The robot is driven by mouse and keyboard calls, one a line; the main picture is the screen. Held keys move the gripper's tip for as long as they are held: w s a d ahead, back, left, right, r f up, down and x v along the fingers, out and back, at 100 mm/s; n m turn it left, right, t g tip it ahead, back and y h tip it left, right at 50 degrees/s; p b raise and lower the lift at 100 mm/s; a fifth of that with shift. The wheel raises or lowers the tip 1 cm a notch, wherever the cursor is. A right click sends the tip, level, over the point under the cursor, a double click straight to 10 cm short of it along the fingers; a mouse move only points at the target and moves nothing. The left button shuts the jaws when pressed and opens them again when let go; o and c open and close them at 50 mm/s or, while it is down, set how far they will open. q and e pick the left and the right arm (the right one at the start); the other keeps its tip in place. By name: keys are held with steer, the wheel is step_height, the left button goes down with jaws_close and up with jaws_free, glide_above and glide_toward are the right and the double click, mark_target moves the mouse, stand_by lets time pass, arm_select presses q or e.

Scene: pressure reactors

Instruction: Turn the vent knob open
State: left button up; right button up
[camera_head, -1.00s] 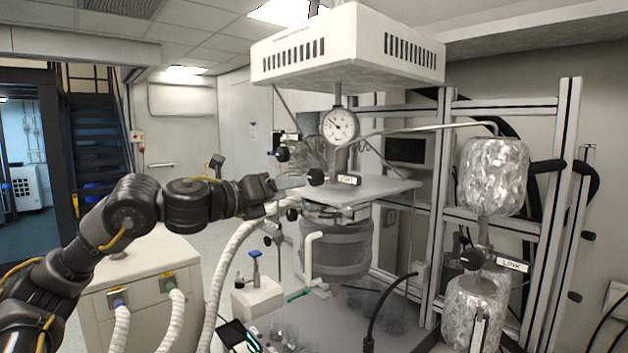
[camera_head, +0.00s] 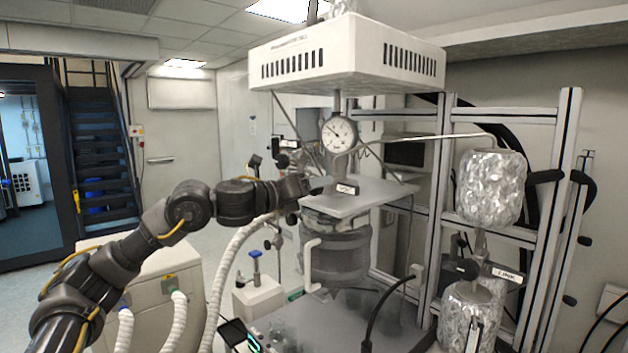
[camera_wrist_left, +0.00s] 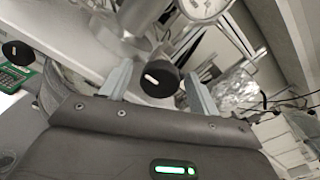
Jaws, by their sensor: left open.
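A black knob (camera_wrist_left: 160,78) with a pale mark sits between the two fingers of my left gripper (camera_wrist_left: 158,88) in the left wrist view. The fingers are open, one on each side of it; I cannot tell whether they touch it. In the head view my left gripper (camera_head: 318,188) is at the left edge of the reactor's top plate (camera_head: 372,190), below the pressure gauge (camera_head: 339,134), and hides that knob. A small label (camera_head: 347,188) is beside it, too small to read surely. My right gripper is not in view.
A second black knob (camera_wrist_left: 15,52) shows left in the wrist view. The grey reactor vessel (camera_head: 335,255) hangs under the plate. A white vented box (camera_head: 345,50) is overhead. Foil-wrapped vessels (camera_head: 491,188) and a metal frame (camera_head: 555,200) stand right. White hoses (camera_head: 228,270) run below my arm.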

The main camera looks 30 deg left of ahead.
arm_select(q)
steer(key=shift+w+d, duration=0.15)
steer(key=shift+w, duration=0.2)
steer(key=shift+c, duration=0.4)
steer(key=c, duration=0.9)
